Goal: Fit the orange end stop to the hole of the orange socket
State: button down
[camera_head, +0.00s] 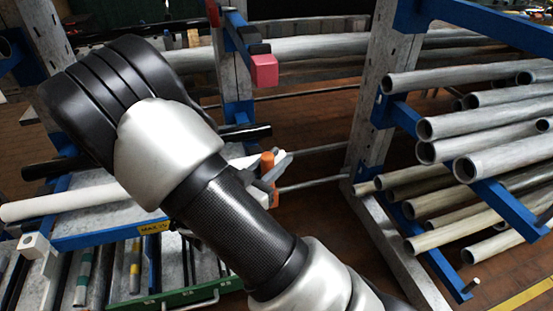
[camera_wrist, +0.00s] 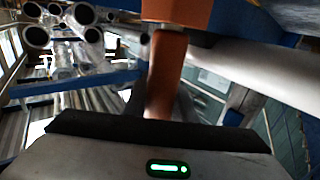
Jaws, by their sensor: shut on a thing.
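The orange end stop (camera_head: 267,160) is a short upright cylinder. It also shows in the wrist view (camera_wrist: 165,75), running from my gripper's palm to a wider orange part. My gripper (camera_head: 264,182) is shut on the end stop. That wider part, the orange socket (camera_wrist: 178,12), has a pale edge and sits beside a blue arm. In the head view the socket (camera_head: 274,198) shows partly below the grey fingers. The end stop looks in line with the socket and meets its edge. The hole is hidden, and I cannot tell how deep the stop sits.
A white pipe (camera_head: 75,202) lies on the left rack, close beside my gripper. A pink end block (camera_head: 264,70) is on a blue arm above. A white block (camera_head: 33,244) is at lower left. Several grey pipes (camera_head: 478,122) jut from the right rack. The floor between racks is open.

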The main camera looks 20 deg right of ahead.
jog(key=shift+f, duration=0.25)
jog(key=c, duration=1.4)
grip_release()
jog(key=shift+r, duration=0.1)
jog(key=p+v, duration=0.1)
jog(key=v, duration=1.6)
jog(key=shift+s+a, duration=0.1)
jog(key=shift+a, duration=0.1)
